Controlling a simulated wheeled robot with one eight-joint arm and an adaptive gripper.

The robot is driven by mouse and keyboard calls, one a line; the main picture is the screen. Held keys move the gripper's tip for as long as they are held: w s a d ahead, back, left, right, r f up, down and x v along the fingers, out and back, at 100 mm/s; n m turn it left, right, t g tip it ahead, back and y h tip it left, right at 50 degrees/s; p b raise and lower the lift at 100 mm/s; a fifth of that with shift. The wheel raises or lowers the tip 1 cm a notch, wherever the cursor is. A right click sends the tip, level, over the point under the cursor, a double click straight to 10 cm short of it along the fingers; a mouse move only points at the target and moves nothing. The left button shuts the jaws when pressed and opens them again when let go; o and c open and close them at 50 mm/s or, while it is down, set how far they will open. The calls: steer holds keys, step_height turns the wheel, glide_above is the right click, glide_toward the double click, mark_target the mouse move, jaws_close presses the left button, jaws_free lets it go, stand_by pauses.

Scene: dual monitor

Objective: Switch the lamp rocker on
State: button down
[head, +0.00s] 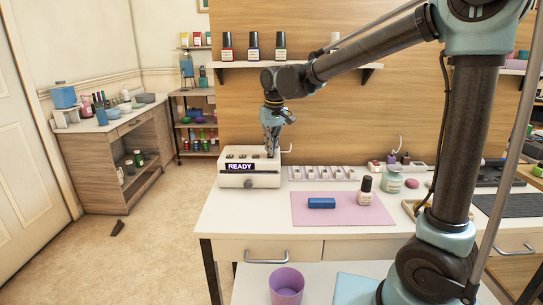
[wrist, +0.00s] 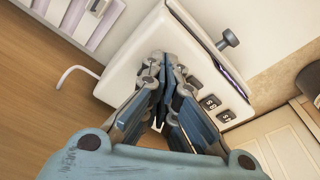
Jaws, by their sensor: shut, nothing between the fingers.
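A white nail lamp unit (head: 262,180) with a lit READY display stands on the left end of the desk. Small dark rocker switches (head: 243,156) sit in a row on its top. The wrist view shows the unit (wrist: 125,75) close up, with rockers (wrist: 226,116) to the right of my fingers; one is partly hidden by a finger. Their labels are too small to tell which is the lamp's. My gripper (head: 270,153) is shut and empty, pointing down at the right part of the unit's top. In the wrist view its fingertips (wrist: 166,62) overlap the top; I cannot tell whether they touch.
A dark knob (wrist: 228,38) sticks out of the unit's front. A pale tray (head: 323,173) stands to its right. A shelf with bottles (head: 253,46) hangs above.

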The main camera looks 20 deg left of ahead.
steer(key=shift+r, duration=3)
